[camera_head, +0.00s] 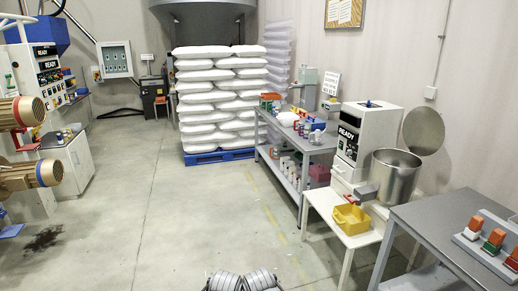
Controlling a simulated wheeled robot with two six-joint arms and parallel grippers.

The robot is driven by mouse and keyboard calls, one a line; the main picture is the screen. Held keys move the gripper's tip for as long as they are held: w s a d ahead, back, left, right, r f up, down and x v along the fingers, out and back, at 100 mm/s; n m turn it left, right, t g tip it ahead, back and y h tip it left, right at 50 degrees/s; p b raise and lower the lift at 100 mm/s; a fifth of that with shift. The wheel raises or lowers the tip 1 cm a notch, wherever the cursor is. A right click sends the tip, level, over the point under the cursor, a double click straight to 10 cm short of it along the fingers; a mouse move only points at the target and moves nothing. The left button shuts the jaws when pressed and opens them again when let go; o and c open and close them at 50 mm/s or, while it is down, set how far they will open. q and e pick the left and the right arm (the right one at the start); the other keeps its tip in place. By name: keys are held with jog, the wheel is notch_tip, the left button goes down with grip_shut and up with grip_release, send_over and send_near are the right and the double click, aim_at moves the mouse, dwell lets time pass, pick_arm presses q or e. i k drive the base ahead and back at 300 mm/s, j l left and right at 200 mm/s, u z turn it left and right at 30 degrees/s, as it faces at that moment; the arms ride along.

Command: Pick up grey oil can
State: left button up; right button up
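A small grey can-like object (316,136) stands on the top of the grey workbench (322,148) at the middle right. It may be the grey oil can, but it is too small and crowded by other items to be sure. Grey rounded parts, likely of my own arms, show at the bottom centre edge, far from the workbench. No gripper fingers can be made out there, and nothing held is visible.
Stacked white sacks (215,100) stand on a blue pallet (222,156). A white table (345,232) holds a yellow bin (351,219). A machine with a steel pot (393,178) and a grey table (440,228) are at right. The middle floor is clear; a dark stain (42,240) lies left.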

aim_at(316, 138)
jog(key=i, duration=3.65)
jog(key=i+z, duration=0.15)
jog(key=i, duration=0.25)
jog(key=i+j+z, duration=0.15)
jog(key=i, duration=0.25)
jog(key=i+j+z, duration=0.15)
jog(key=i, duration=0.25)
jog(key=i+j+z, duration=0.2)
jog(key=i+z, duration=0.2)
jog(key=i+j+z, duration=0.55)
jog(key=z, duration=0.2)
